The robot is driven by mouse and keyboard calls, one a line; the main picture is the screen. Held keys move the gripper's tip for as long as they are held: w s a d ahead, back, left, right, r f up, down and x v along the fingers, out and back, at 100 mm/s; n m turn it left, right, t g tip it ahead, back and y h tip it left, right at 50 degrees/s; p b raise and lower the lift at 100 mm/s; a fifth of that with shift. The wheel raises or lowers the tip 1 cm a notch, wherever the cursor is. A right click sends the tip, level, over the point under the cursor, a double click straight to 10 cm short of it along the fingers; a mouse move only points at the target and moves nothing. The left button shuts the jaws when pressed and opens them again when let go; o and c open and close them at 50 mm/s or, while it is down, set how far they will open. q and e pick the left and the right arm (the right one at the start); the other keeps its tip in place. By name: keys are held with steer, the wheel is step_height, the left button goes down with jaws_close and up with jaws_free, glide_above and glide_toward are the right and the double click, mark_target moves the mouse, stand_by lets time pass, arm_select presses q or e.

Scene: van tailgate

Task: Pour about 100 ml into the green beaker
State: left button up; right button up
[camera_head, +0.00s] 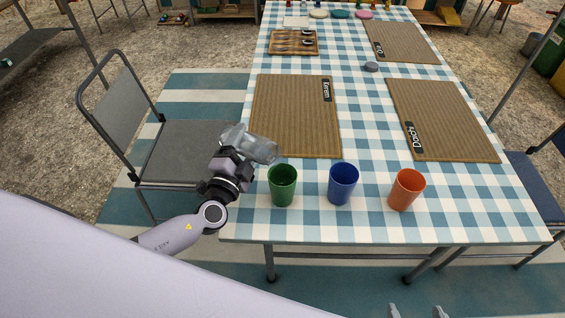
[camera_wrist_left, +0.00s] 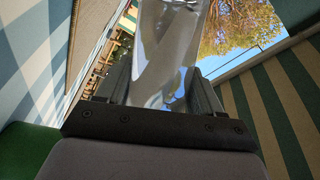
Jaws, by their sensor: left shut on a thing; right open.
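The green beaker (camera_head: 282,186) stands upright near the front edge of the table, left of a blue beaker (camera_head: 343,184) and an orange beaker (camera_head: 407,190). My left gripper (camera_head: 236,156) is shut on a clear see-through vessel (camera_head: 262,148), held tilted above and behind the green beaker, apart from it. The vessel fills the middle of the left wrist view (camera_wrist_left: 168,45), between the fingers. A green shape (camera_wrist_left: 25,150) at its lower left looks like the green beaker. I cannot tell the liquid level in either. My right gripper (camera_head: 417,312) shows only its open fingertips at the bottom edge.
The checked table (camera_head: 370,225) carries brown mats (camera_head: 290,110) with name tags, a grey disc (camera_head: 371,67) and a wooden tray (camera_head: 293,42). A grey chair (camera_head: 190,150) stands left of the table; another chair (camera_head: 545,190) stands right. The front strip between the beakers is clear.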

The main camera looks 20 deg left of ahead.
arm_select(q)
steer(key=shift+d+n, duration=0.15)
steer(key=shift+n, duration=0.25)
steer(key=shift+d+f+n+g, duration=0.1)
steer(key=shift+n+g, duration=0.3)
steer(key=shift+n, duration=0.2)
steer(key=shift+s+d+f, duration=0.1)
steer(key=shift+n, duration=0.3)
